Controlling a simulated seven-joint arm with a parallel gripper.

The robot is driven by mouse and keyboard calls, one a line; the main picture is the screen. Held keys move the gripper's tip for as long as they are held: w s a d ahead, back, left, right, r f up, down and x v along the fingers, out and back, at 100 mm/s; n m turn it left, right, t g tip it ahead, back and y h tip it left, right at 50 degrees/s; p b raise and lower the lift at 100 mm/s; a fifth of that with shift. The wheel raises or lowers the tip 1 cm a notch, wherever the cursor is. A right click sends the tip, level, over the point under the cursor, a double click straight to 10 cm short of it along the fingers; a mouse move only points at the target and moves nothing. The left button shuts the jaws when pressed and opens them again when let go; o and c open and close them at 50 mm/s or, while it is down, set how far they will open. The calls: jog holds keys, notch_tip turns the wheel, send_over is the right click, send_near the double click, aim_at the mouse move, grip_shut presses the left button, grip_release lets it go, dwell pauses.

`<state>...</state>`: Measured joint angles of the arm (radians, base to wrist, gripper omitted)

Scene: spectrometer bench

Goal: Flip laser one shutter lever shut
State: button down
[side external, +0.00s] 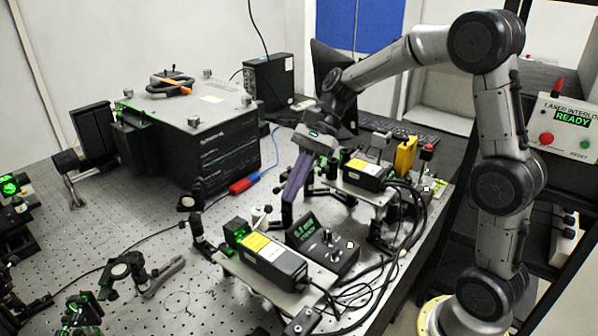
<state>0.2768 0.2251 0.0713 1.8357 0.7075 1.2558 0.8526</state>
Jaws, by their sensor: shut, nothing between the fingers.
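Two black laser heads with yellow labels stand on raised plates: a front one (270,259) and a rear one (366,174). I cannot read which is laser one. A small pale lever (261,216) stands tilted at the output end of the front laser, by a green-lit block. The rear laser's lever is not clear behind my gripper. My gripper (287,222) points down with its long purple fingers shut and empty. In the picture its tips are right of the front lever and just behind the control box; contact with either is not visible.
A black control box (322,246) with a green display and knobs sits between the lasers. Cables loop at the right. Optic mounts (127,265) stand at the left. A large black spectrometer box (190,135) is behind. The interlock panel (565,122) reads READY.

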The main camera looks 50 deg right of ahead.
aim_at(269, 206)
jog(key=shift+s+a, duration=0.2)
jog(key=shift+a, duration=2.25)
jog(key=shift+a+r+h, duration=0.25)
jog(key=shift+r+h, duration=0.25)
jog(key=shift+h, duration=0.3)
jog(key=shift+a+r+h, duration=0.45)
jog(key=shift+r+h, duration=0.2)
jog(key=shift+h, duration=0.35)
jog(key=a+r+h, duration=0.1)
jog(key=h, duration=0.1)
jog(key=a+h, duration=0.1)
jog(key=shift+r+h, duration=0.35)
jog(key=shift+h, duration=0.05)
jog(key=a+h, duration=0.1)
jog(key=h, duration=0.1)
jog(key=a+r+h, duration=0.1)
jog(key=h, duration=0.1)
jog(key=shift+a, duration=0.1)
jog(key=shift+r, duration=0.15)
